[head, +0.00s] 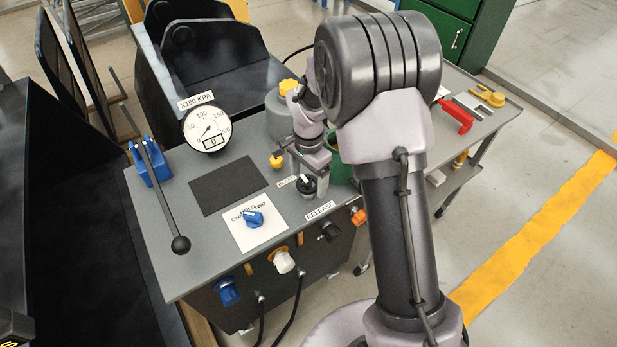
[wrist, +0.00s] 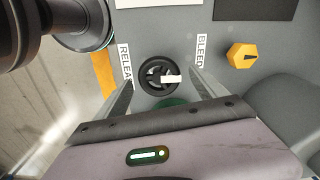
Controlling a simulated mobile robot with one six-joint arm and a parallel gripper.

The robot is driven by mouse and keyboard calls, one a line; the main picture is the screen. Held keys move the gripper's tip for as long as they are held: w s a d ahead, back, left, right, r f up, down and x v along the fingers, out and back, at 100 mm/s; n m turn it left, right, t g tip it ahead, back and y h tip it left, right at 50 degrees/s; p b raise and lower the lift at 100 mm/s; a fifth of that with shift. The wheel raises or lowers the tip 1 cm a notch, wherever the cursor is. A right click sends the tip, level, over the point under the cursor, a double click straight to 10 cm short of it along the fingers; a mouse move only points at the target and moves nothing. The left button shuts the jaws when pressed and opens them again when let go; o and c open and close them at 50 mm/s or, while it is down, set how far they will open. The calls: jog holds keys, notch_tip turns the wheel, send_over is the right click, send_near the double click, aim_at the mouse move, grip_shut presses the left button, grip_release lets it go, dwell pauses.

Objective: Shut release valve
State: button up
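The release valve (head: 307,185) is a round black knob with a white pointer on the grey bench top, near the bench's front edge. The wrist view shows the knob (wrist: 152,84) from above, its white pointer lying towards the right. The RELEASE label (wrist: 126,64) is on its left and the BLEED label (wrist: 201,50) on its right. My gripper (head: 308,168) is over the knob, pointing down. In the wrist view my gripper (wrist: 163,77) is open, one finger on each side of the knob, with visible gaps; I cannot tell its height above the knob.
A yellow bleed knob (wrist: 241,56) sits close on the right in the wrist view. A blue knob (head: 254,219) on a white plate, a gauge (head: 207,128) reading 0 and a long lever (head: 160,190) stand further left. Couplers (head: 284,261) jut from the front panel.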

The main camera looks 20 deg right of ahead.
aim_at(309, 182)
notch_tip(309, 182, up, 17)
jog(key=p, duration=0.6)
jog(key=shift+r, duration=0.2)
jog(key=s+a+r+n+t+b, duration=0.1)
jog(key=s+a+r+n+t, duration=0.15)
jog(key=s+r, duration=0.55)
jog(key=s+a+r+n+t+y+b, duration=0.1)
jog(key=s+n, duration=0.1)
jog(key=s, duration=0.6)
jog(key=s+r+n+t+y+b, duration=0.1)
jog(key=s+n+t, duration=0.1)
jog(key=s, duration=0.7)
jog(key=shift+a+n, duration=0.35)
jog(key=shift+n, duration=0.4)
